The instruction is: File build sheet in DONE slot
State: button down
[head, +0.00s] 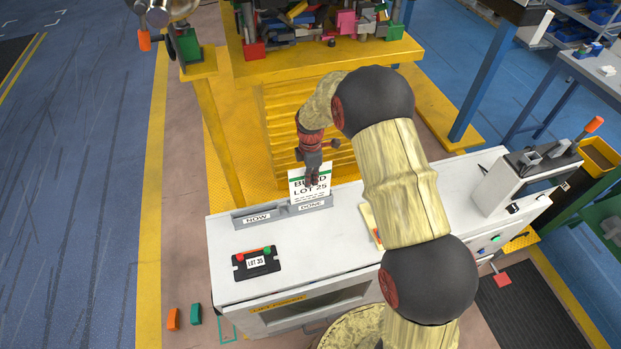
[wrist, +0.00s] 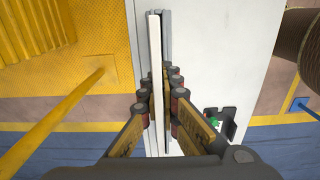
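The build sheet (head: 310,186), a white card with a green top band marked "BUILD LOT 25", stands upright at the DONE slot (head: 312,206) of a grey holder on the white bench. In the wrist view the sheet (wrist: 155,60) shows edge-on as a white strip beside the grey holder (wrist: 167,30). My gripper (head: 313,176) is at the sheet's upper part, with its fingers (wrist: 160,97) on either side of it and seemingly closed on it. Whether the lower edge is fully seated is hidden. The NOW slot (head: 257,218) is left of DONE and shows no sheet.
A black plate (head: 257,264) labelled "LOT 35" lies on the bench's front left. A cream-coloured sheet (head: 369,226) is partly hidden behind my arm. A grey device (head: 528,178) stands at the right end. A yellow rack (head: 330,62) with parts rises behind the bench.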

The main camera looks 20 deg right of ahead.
jog(key=shift+f+b, duration=0.95)
jog(key=shift+f, duration=0.9)
jog(key=c, duration=2)
grip_release()
jog(key=shift+o, duration=0.2)
jog(key=shift+r, duration=0.1)
jog(key=shift+r+p, duration=1.6)
jog(key=shift+r, duration=1.3)
jog(key=shift+r, duration=0.1)
